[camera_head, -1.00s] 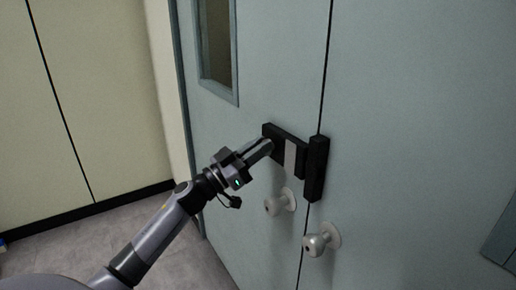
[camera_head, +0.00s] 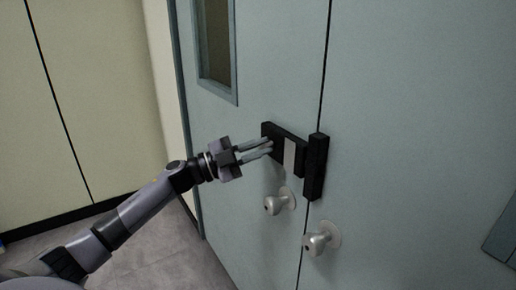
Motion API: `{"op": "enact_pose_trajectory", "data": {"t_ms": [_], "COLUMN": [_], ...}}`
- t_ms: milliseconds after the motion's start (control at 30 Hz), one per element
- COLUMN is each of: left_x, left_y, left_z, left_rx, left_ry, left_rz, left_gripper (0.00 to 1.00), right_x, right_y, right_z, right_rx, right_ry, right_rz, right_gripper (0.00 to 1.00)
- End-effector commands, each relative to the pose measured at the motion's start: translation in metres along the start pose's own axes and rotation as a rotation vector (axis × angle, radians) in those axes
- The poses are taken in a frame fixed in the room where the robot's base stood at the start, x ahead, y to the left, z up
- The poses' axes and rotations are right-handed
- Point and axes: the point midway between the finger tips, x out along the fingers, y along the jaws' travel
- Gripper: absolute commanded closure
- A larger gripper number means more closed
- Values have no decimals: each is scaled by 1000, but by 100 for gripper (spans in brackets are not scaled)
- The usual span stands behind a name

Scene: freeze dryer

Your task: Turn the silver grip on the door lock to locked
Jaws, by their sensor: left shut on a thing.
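The black door lock (camera_head: 280,131) is mounted across the seam between two grey-blue doors, with a taller black block (camera_head: 316,167) at its right end. A pale strip (camera_head: 290,155) shows upright on the lock's face. My left gripper (camera_head: 270,147) reaches in from the left, its two fingers at the left part of the lock, one above the other. It is shut on the silver grip there, which the fingers mostly hide. I cannot read the lock's state. My right gripper is not in view.
Two round silver knobs (camera_head: 280,202) (camera_head: 322,239) stick out below the lock, one on each door. A window frame (camera_head: 217,50) is above left. A cream wall (camera_head: 85,90) stands at the left, with open grey floor below it.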

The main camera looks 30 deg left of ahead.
Motion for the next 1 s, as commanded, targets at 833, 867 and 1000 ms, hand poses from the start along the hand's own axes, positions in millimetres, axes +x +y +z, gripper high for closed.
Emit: {"op": "enact_pose_trajectory", "data": {"t_ms": [833, 867, 1000], "left_x": [-1, -1, -1], "left_y": [4, 4, 4], "left_z": [1, 1, 2], "left_rx": [596, 604, 636], "left_ry": [-1, -1, -1], "left_rz": [249, 252, 265], "left_gripper": [100, 100, 100], "right_x": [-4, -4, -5], "right_y": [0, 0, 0], "right_z": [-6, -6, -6], "right_rx": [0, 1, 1], "right_ry": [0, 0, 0], "right_rz": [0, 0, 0], "right_gripper": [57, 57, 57]}}
